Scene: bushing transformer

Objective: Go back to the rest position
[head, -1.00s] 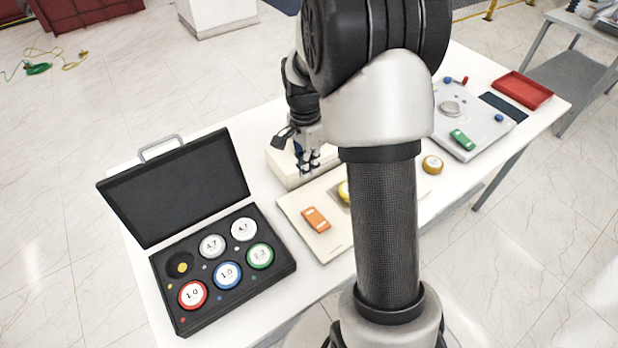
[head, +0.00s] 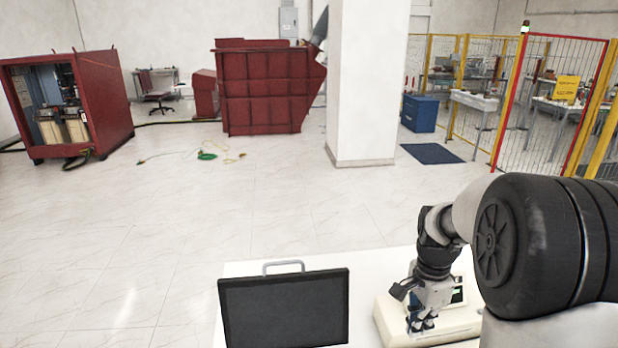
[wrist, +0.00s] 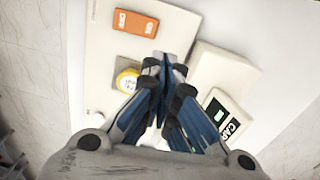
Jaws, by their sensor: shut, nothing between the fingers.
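My gripper (head: 422,325) hangs pointing down over the white table, in front of a cream box-shaped device with a screen. In the wrist view my gripper (wrist: 163,62) has its blue-sided fingers together at the tips, with nothing between them. Below it in that view are an orange block (wrist: 135,22) and a yellow-rimmed round piece (wrist: 128,80) on a pale board (wrist: 100,58). The gripper is apart from both.
The cream device (head: 462,322) stands close beside my gripper. An open black case (head: 285,308) stands to its left on the table (head: 235,270). A white pillar (head: 365,80), red container (head: 265,90) and red cabinet (head: 105,100) stand further back. Open floor lies between.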

